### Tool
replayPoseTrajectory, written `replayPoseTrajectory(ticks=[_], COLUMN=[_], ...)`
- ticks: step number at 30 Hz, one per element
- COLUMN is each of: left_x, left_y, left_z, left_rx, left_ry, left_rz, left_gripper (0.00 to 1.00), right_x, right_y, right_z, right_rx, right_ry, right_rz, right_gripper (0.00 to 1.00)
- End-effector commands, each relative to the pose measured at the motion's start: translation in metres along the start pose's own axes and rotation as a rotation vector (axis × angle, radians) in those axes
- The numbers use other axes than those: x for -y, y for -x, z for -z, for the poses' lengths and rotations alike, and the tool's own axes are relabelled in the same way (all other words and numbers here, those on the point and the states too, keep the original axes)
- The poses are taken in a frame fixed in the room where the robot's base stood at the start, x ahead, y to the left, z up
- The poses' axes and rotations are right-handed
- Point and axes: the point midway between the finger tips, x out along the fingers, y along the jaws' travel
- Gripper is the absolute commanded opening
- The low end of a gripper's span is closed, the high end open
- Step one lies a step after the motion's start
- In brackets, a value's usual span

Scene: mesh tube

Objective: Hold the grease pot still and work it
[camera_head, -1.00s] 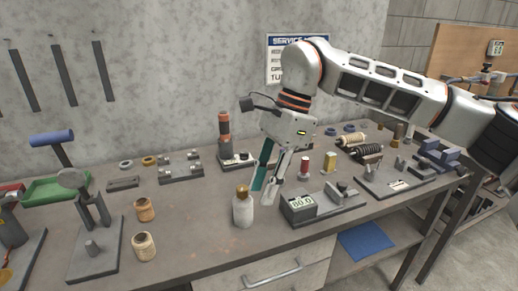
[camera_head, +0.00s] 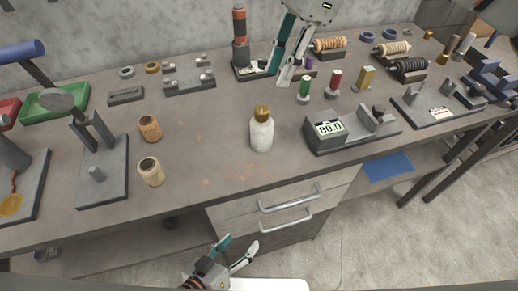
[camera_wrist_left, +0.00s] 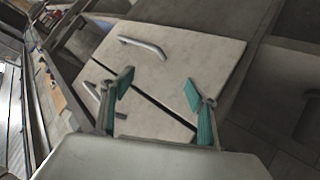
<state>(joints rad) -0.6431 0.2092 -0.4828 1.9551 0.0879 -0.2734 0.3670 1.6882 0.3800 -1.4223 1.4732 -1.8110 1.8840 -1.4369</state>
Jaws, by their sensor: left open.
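The grey table (camera_head: 205,150) has clear room around the pot. A grey block with a display (camera_head: 330,131) stands to its right. Two tan cups (camera_head: 150,171) and a grey stand (camera_head: 103,185) are to its left. Drawer handles (camera_head: 290,204) stick out below the table edge.

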Motion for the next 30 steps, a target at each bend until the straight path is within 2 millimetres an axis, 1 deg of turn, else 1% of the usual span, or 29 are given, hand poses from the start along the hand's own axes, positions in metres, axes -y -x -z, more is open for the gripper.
replayPoseTrajectory(ticks=[1, 2, 3, 8, 9, 11, 12, 14, 15, 16, 18, 19, 21, 24, 27, 30], left_x=[-0.024, -0.038, -0.058, -0.132, -0.151, -0.178, -0.196, -0.220, -0.233, -0.240, -0.244, -0.243, -0.238, -0.225, -0.209, -0.191], left_y=[-0.005, -0.008, -0.009, -0.009, -0.006, -0.001, 0.004, 0.012, 0.018, 0.022, 0.028, 0.030, 0.033, 0.035, 0.035, 0.034], left_z=[0.013, 0.021, 0.032, 0.074, 0.085, 0.102, 0.114, 0.133, 0.150, 0.163, 0.190, 0.200, 0.222, 0.248, 0.270, 0.284], left_rx=[-0.026, -0.038, -0.052, -0.061, -0.052, -0.027, -0.004, 0.032, 0.049, 0.056, 0.040, 0.025, -0.019, -0.088, -0.157, -0.222], left_ry=[0.104, 0.174, 0.272, 0.673, 0.781, 0.946, 1.060, 1.233, 1.350, 1.435, 1.579, 1.625, 1.721, 1.845, 1.972, 2.102], left_rz=[-0.058, -0.095, -0.145, -0.355, -0.411, -0.497, -0.555, -0.644, -0.706, -0.751, -0.827, -0.852, -0.902, -0.957, -0.996, -1.015], left_gripper=[0.59, 0.59, 0.59, 0.59, 0.59, 0.59, 0.59, 0.59, 0.59, 0.59, 0.59, 0.59, 0.59, 0.59, 0.59, 0.59], right_x=[0.000, 0.000, 0.000, 0.000, 0.000, 0.000, 0.000, 0.000, 0.000, 0.000, 0.000, 0.000, 0.000, 0.000, 0.000, 0.000], right_y=[0.000, 0.000, 0.000, 0.000, 0.000, 0.000, 0.000, 0.000, 0.000, 0.000, 0.000, 0.000, 0.000, 0.000, 0.000, 0.000], right_z=[0.000, 0.000, 0.000, 0.000, 0.000, 0.000, 0.000, 0.000, 0.000, 0.000, 0.000, 0.000, 0.000, 0.000, 0.000, 0.000], right_rx=[0.000, 0.000, 0.000, 0.000, 0.000, 0.000, 0.000, 0.000, 0.000, 0.000, 0.000, 0.000, 0.000, 0.000, 0.000, 0.000], right_ry=[0.000, 0.000, 0.000, 0.000, 0.000, 0.000, 0.000, 0.000, 0.000, 0.000, 0.000, 0.000, 0.000, 0.000, 0.000, 0.000], right_rz=[0.000, 0.000, 0.000, 0.000, 0.000, 0.000, 0.000, 0.000, 0.000, 0.000, 0.000, 0.000, 0.000, 0.000, 0.000, 0.000], right_gripper=[0.28, 0.28, 0.28, 0.28, 0.28, 0.28, 0.28, 0.28, 0.28, 0.28, 0.28, 0.28, 0.28, 0.28, 0.28, 0.28])
